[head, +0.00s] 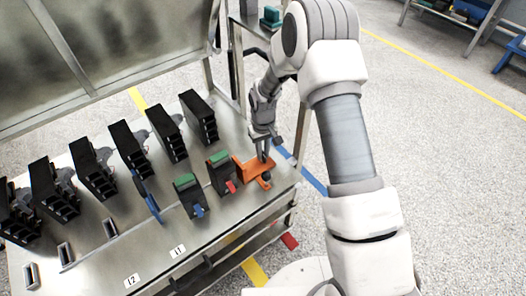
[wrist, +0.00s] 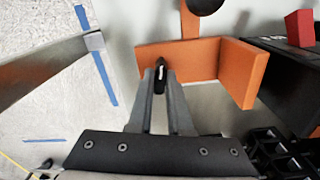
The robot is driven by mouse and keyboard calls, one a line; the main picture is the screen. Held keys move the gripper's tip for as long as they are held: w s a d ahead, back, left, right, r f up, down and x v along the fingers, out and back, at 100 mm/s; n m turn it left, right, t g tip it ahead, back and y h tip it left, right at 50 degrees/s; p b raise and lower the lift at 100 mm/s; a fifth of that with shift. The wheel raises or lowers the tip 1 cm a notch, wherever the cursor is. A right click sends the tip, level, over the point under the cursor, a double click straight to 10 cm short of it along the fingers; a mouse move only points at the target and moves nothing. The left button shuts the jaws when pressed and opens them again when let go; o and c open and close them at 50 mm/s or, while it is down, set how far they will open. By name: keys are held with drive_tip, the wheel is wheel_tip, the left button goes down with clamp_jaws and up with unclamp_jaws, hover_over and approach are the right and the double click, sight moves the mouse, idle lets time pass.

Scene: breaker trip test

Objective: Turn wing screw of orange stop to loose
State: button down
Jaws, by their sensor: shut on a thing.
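The orange stop (head: 254,172) sits near the right end of the metal bench, beside a dark block with a red lever. In the wrist view the orange stop (wrist: 205,60) shows as an angled orange bracket. Its black wing screw (wrist: 160,76) stands upright at the bracket's face. My gripper (wrist: 162,80) is shut on the wing screw, one finger on each side of it. In the head view my gripper (head: 264,152) reaches down at the stop; the wing screw is hidden there by the fingers.
Dark blocks with a red lever (head: 230,186) and a blue lever (head: 198,211) stand left of the stop. A blue upright plate (head: 148,197) and a row of black breakers (head: 130,148) stand farther left. The bench edge (head: 290,182) is close on the right.

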drive_tip(key=shift+n, duration=1.1)
drive_tip(key=c, duration=0.8)
unclamp_jaws()
drive_tip(key=shift+c, duration=0.2)
wheel_tip(320, 180, up, 18)
drive_tip(key=p, duration=0.4)
drive_tip(key=shift+f, duration=0.25)
